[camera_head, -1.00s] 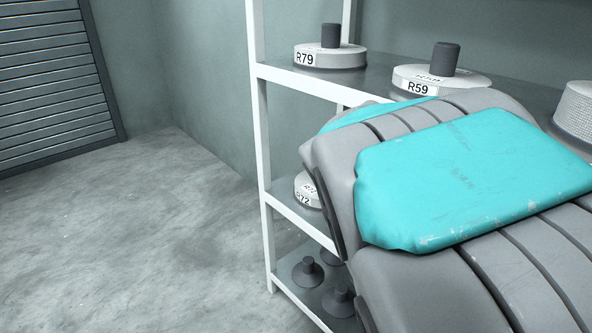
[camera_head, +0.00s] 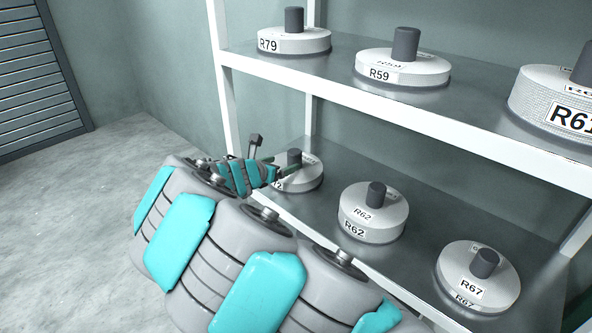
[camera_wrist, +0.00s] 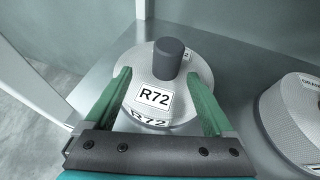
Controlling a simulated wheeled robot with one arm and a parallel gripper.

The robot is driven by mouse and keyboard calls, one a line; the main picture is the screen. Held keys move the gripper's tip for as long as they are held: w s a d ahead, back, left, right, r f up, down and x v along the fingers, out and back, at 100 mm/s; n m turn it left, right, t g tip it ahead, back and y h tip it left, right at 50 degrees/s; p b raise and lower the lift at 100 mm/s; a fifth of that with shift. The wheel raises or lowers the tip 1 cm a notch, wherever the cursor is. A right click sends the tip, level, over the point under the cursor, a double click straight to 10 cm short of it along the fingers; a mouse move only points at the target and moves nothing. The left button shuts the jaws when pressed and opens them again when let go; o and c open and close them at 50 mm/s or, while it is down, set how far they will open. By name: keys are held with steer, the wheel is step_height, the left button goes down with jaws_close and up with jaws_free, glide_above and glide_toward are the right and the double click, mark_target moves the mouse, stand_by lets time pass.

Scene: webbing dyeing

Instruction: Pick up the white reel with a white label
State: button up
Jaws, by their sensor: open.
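A white reel labelled R72 (camera_wrist: 150,72), with a white label and a dark upright knob, stands on the middle shelf (camera_head: 335,160). In the head view the same reel (camera_head: 310,177) is partly hidden behind my gripper (camera_head: 282,170). In the wrist view my gripper (camera_wrist: 160,80) is open, with one green finger on each side of the reel's front part. Nothing is clamped; whether the fingers touch the reel I cannot tell.
On the same shelf to the right stand similar white reels R62 (camera_head: 358,224) and R67 (camera_head: 470,290). The shelf above holds R79 (camera_head: 305,44), R59 (camera_head: 425,70) and R61 (camera_head: 545,100). A white rack post (camera_head: 222,90) rises left of the R72 reel.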

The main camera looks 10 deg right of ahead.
mark_target(291, 161)
steer(key=x, duration=0.3)
steer(key=d+x, duration=0.1)
steer(key=x, duration=0.1)
steer(key=shift+d+r, duration=0.1)
steer(key=shift+d, duration=0.1)
steer(key=shift+w+d+f, duration=0.25)
steer(key=shift+w, duration=0.2)
jaws_close()
stand_by(0.5)
